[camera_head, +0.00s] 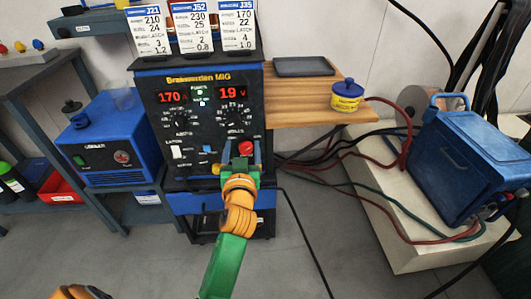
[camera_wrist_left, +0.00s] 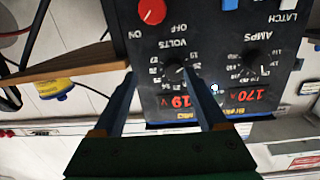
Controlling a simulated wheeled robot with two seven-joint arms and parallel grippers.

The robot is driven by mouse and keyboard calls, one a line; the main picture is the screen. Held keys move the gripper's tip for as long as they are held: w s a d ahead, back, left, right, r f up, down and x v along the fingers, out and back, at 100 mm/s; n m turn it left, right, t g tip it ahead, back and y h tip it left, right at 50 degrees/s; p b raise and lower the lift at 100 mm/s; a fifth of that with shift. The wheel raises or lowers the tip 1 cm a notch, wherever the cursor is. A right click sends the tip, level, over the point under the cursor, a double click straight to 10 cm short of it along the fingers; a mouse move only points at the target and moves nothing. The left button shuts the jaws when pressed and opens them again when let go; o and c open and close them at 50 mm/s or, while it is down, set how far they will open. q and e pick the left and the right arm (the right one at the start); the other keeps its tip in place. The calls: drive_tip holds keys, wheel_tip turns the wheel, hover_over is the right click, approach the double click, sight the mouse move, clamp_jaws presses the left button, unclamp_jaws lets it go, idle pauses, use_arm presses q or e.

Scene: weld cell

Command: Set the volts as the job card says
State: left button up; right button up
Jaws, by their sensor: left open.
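The black welder (camera_head: 205,85) shows 170 on the amps display (camera_head: 173,97) and 19 on the volts display (camera_head: 231,93). The volts knob (camera_head: 234,118) is below its display. Three job cards stand on top: J21 (camera_head: 152,30) reads 210 and 24, J52 (camera_head: 195,28) reads 230 and 25, J35 (camera_head: 238,25) reads 170 and 22. My left gripper (camera_head: 241,151) is open in front of the panel. In the left wrist view, the volts knob (camera_wrist_left: 174,72) shows between its fingertips (camera_wrist_left: 159,74); contact cannot be told. My right gripper is not in view.
The panel also has a red on/off knob (camera_wrist_left: 151,11) and an amps knob (camera_head: 181,120). A wooden shelf (camera_head: 305,108) holds a dark tray (camera_head: 304,67) and a yellow tub (camera_head: 346,97). A blue unit (camera_head: 115,140) stands left; cables and a blue box (camera_head: 470,165) lie right.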

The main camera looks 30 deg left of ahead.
sight(234, 123)
use_arm(q)
drive_tip(key=shift+n+y, duration=0.6)
drive_tip(key=w+a, duration=0.1)
drive_tip(key=w+a+r, duration=0.1)
drive_tip(key=w+a, duration=0.1)
drive_tip(key=w+a+r, duration=0.1)
drive_tip(key=w+a, duration=0.1)
drive_tip(key=shift+a+r, duration=0.15)
drive_tip(key=shift+a, duration=0.05)
drive_tip(key=c, duration=1.2)
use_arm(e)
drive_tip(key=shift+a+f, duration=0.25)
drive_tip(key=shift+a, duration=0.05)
use_arm(q)
drive_tip(key=shift+m, duration=0.3)
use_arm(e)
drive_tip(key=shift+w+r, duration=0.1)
